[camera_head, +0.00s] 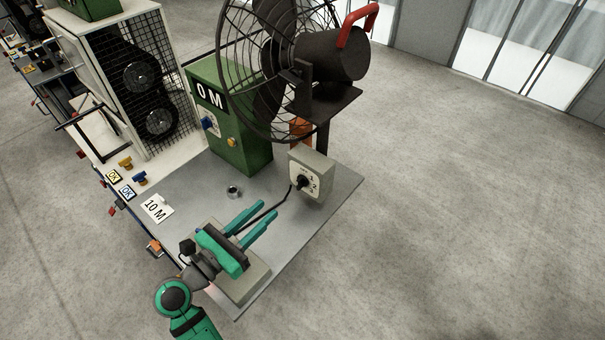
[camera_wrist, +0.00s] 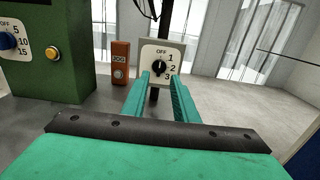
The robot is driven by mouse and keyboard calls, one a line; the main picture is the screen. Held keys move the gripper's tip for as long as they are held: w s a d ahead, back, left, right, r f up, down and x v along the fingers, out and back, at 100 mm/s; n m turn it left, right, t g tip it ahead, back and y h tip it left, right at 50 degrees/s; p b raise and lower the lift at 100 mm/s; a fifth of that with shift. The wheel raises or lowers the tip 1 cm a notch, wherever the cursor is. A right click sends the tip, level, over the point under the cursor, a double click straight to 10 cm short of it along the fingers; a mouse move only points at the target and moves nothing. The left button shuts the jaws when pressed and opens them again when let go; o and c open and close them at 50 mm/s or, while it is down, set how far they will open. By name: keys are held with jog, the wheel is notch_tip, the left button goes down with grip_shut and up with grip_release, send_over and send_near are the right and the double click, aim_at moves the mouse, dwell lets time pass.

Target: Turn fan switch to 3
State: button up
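The fan switch (camera_head: 312,172) is a pale box at the right part of the grey table, below the fan. Its face in the wrist view (camera_wrist: 148,52) reads OFF at the top, with 1, 2 and 3 down the right side. Its black knob (camera_wrist: 159,66) sits mid-face and also shows in the head view (camera_head: 302,182). I cannot tell which mark the knob points to. My gripper (camera_head: 268,213) is open, with two teal fingers apart and nothing between them. In the wrist view my gripper (camera_wrist: 160,80) points at the switch, short of the knob, which shows between the fingertips.
The caged black fan (camera_head: 330,55) with a red handle stands above the switch. A green box (camera_head: 250,140) and an orange JOG box (camera_wrist: 121,77) stand left of it. A black cable runs from the switch across the table. Floor to the right is clear.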

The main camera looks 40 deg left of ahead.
aim_at(297, 182)
jog(key=w, duration=0.7)
jog(key=w+d, duration=0.1)
jog(key=w, duration=0.3)
jog(key=shift+w, duration=0.35)
jog(key=shift+s, duration=0.1)
grip_shut()
